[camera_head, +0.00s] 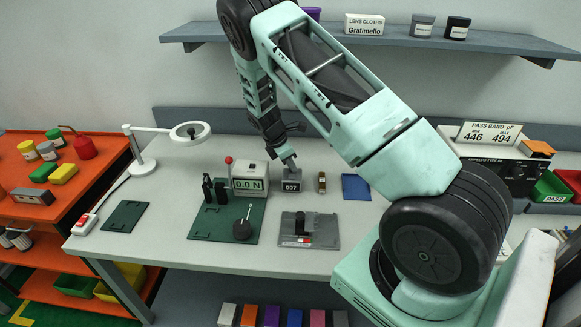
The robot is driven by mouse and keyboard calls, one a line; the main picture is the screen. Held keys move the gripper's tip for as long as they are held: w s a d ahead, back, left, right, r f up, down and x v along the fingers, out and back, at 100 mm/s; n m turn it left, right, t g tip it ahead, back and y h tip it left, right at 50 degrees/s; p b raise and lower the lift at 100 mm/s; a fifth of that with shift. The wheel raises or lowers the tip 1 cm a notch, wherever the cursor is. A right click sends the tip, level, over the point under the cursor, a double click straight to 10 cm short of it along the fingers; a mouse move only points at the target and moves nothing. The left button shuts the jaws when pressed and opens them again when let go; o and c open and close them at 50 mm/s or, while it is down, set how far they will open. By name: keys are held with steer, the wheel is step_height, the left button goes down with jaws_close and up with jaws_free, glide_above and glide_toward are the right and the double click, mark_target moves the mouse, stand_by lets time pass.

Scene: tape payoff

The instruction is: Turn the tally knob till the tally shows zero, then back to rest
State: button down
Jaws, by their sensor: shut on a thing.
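The tally (291,187) is a small dark grey box on the workbench, right of the force gauge. Its white display reads 007. My arm reaches down from the top of the view, and my gripper (289,166) is at the top rear of the tally. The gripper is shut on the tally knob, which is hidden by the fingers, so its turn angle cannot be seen.
The force gauge (249,182) reading 0.0 N stands on a green plate (210,225) close left of the tally. A grey fixture (323,236) lies in front. A small brass-coloured item (322,182) and blue pad (355,187) are to the right. A shelf (400,40) runs behind.

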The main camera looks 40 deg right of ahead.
steer(key=m, duration=0.2)
steer(key=m+g+y+b, duration=0.1)
steer(key=m, duration=0.1)
steer(key=m+g+b, duration=0.1)
steer(key=m, duration=0.1)
steer(key=shift+w+d+m+y, duration=0.2)
steer(key=shift+w+m+y, duration=0.1)
steer(key=shift+y, duration=0.1)
steer(key=m+y+b, duration=0.1)
steer(key=m, duration=0.2)
steer(key=m+y+b, duration=0.1)
steer(key=m, duration=0.2)
steer(key=shift+d+g, duration=0.2)
steer(key=shift+g, duration=0.2)
steer(key=m+y, duration=0.1)
steer(key=m, duration=0.1)
steer(key=m+b, duration=0.1)
steer(key=m, duration=0.1)
steer(key=m+y, duration=0.1)
steer(key=m, duration=0.1)
steer(key=shift+d+m+y+b, duration=0.25)
steer(key=shift+m+y+b, duration=0.05)
steer(key=shift+m+b, duration=0.1)
steer(key=m+t+y, duration=0.1)
steer(key=m, duration=0.2)
steer(key=m+t, duration=0.1)
steer(key=m, duration=0.2)
steer(key=shift+s+d+y, duration=0.15)
steer(key=shift+y, duration=0.25)
steer(key=shift+m, duration=0.4)
